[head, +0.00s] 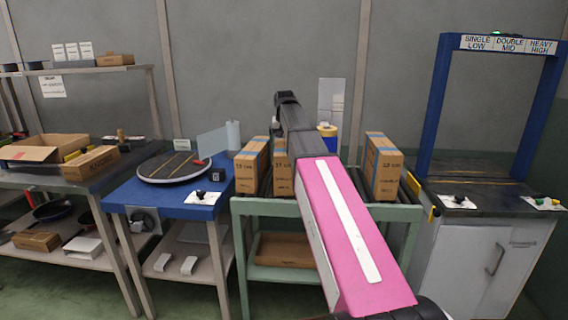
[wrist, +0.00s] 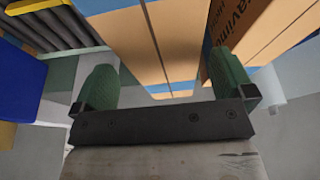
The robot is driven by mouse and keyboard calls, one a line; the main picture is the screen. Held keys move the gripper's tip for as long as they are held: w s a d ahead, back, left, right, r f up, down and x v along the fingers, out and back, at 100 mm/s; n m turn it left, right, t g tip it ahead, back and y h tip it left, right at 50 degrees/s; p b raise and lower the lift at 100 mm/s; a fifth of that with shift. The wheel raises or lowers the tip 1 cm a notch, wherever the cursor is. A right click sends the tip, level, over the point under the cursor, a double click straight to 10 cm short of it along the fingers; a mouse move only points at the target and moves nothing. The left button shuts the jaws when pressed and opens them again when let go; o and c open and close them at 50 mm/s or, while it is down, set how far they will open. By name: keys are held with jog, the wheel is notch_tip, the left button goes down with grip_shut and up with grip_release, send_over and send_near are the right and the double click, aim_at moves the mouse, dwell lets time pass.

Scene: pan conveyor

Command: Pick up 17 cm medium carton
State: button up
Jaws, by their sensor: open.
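The 17 cm carton (head: 283,180) is a brown box with blue tape, standing upright on the green-framed conveyor. My arm partly covers it in the head view. In the wrist view a brown carton with blue tape (wrist: 150,45) shows between the green fingers of my gripper (wrist: 163,65), which are spread wide. I take it to be the 17 cm one, though no label shows there. The right finger lies near the gap to a second carton. No clear contact shows. The fingertips cannot be made out in the head view.
A 15 cm carton (head: 250,165) stands close on the left of the 17 cm one. A taller carton (head: 383,168) stands farther right. The green conveyor stand (head: 330,212) lies between a blue table (head: 168,205) and a cabinet with a blue arch (head: 436,110).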

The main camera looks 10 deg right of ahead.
aim_at(284, 143)
jog(key=shift+x, duration=2.7)
jog(key=shift+s, duration=0.15)
jog(key=shift+c, duration=0.3)
jog(key=c, duration=1.5)
